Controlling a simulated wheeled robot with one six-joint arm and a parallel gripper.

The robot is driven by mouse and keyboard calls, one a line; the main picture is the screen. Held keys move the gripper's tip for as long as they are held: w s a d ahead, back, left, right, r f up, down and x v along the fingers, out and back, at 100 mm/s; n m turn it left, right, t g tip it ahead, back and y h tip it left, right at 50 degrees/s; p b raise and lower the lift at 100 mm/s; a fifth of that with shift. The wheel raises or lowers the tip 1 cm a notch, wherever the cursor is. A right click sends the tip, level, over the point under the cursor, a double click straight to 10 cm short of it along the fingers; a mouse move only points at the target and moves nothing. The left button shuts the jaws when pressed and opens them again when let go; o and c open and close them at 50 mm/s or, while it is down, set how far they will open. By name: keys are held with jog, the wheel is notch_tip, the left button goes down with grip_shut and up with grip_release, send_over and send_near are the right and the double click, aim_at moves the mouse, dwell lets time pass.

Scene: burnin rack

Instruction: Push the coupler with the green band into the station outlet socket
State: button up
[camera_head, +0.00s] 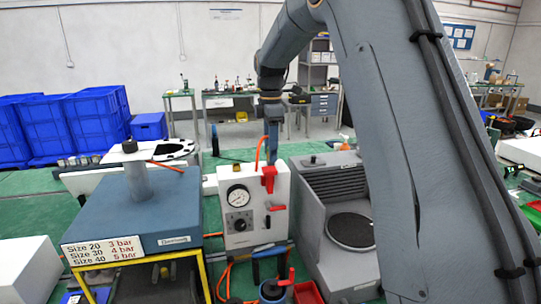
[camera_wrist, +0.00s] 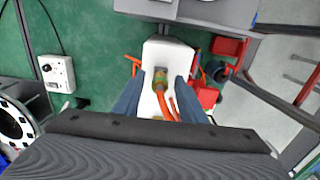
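The white station box (camera_head: 253,210) stands in the middle of the head view, with a round gauge, a black dial and red fittings. It also shows in the wrist view (camera_wrist: 174,52). My gripper (camera_head: 272,132) is above the box's top. In the wrist view, my two blue-grey fingers (camera_wrist: 157,95) are apart, pointing at the box. Between them lies a small fitting with green-yellow and orange-red colour (camera_wrist: 160,80), with orange hose (camera_wrist: 171,107) beside it. A gap shows on both sides of it. I cannot tell which is the green-banded coupler; the outlet socket is not clear.
A blue-grey press-like block (camera_head: 160,215) with a size and pressure sign stands left of the box. A grey machine with a round dark plate (camera_head: 350,231) stands close on its right. Blue crates (camera_head: 97,118) are far left.

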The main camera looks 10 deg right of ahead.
dwell(0.4)
grip_shut()
jog(key=shift+r+p, duration=0.4)
jog(key=shift+r, duration=2.6)
jog(key=c, duration=0.6)
grip_release()
grip_shut()
